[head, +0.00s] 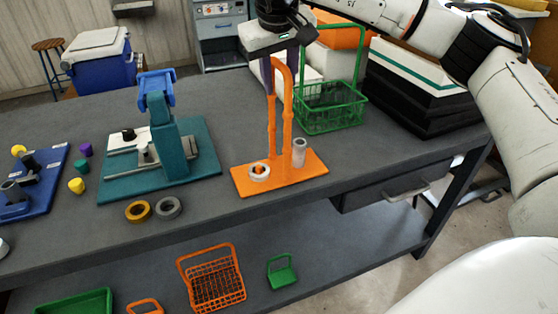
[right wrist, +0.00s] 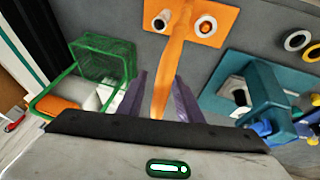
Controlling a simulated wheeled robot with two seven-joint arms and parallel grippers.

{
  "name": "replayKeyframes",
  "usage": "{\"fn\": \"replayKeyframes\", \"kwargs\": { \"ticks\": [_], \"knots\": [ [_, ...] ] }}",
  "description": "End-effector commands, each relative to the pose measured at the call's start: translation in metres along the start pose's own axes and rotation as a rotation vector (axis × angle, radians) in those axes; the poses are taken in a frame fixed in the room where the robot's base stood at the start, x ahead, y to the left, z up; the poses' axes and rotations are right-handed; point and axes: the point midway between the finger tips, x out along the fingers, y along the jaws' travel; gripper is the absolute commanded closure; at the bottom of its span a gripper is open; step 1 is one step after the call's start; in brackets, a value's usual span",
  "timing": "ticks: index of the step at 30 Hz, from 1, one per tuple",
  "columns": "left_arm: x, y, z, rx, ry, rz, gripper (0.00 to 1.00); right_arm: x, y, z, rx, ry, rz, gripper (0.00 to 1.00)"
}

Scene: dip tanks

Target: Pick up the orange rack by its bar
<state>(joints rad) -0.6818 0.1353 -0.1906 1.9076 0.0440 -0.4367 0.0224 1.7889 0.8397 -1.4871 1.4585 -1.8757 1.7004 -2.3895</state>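The orange rack (head: 308,166) stands upright on the dark table, with a flat base and a tall looped frame with its bar at the top. A white ring and a grey tube sit on its base. My right gripper (head: 274,72) is at the top of the frame, pointing down. In the right wrist view, the orange frame (right wrist: 172,62) passes between the two purple fingers of my right gripper (right wrist: 158,88). The fingers look apart, with gaps beside the frame. The bar's contact with the gripper is hidden. My left gripper is not in view.
A green wire basket (head: 331,108) stands close behind the rack on the right, beside dark stacked boxes (head: 420,92). A teal press (head: 165,148) is to the left. Two rings (head: 168,207) lie near the front edge. An orange basket (head: 215,283) is on the lower shelf.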

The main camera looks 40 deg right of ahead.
Motion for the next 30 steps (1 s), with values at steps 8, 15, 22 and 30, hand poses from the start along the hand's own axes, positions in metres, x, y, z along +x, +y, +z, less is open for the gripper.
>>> {"fn": "replayKeyframes", "kwargs": {
  "ticks": [8, 15, 22, 30],
  "knots": [
    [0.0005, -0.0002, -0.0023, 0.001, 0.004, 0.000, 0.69, -0.0004, -0.0001, 0.0000, 0.000, 0.000, 0.000, 1.00],
    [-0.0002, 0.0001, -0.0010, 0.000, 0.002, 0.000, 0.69, -0.0006, -0.0004, 0.0000, 0.000, 0.000, -0.001, 1.00],
    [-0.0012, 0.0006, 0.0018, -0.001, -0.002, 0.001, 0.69, -0.0008, -0.0005, -0.0001, 0.000, 0.000, -0.001, 1.00],
    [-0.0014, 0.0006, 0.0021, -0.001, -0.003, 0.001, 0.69, -0.0009, -0.0007, -0.0002, 0.000, 0.001, -0.001, 1.00]
  ]
}}
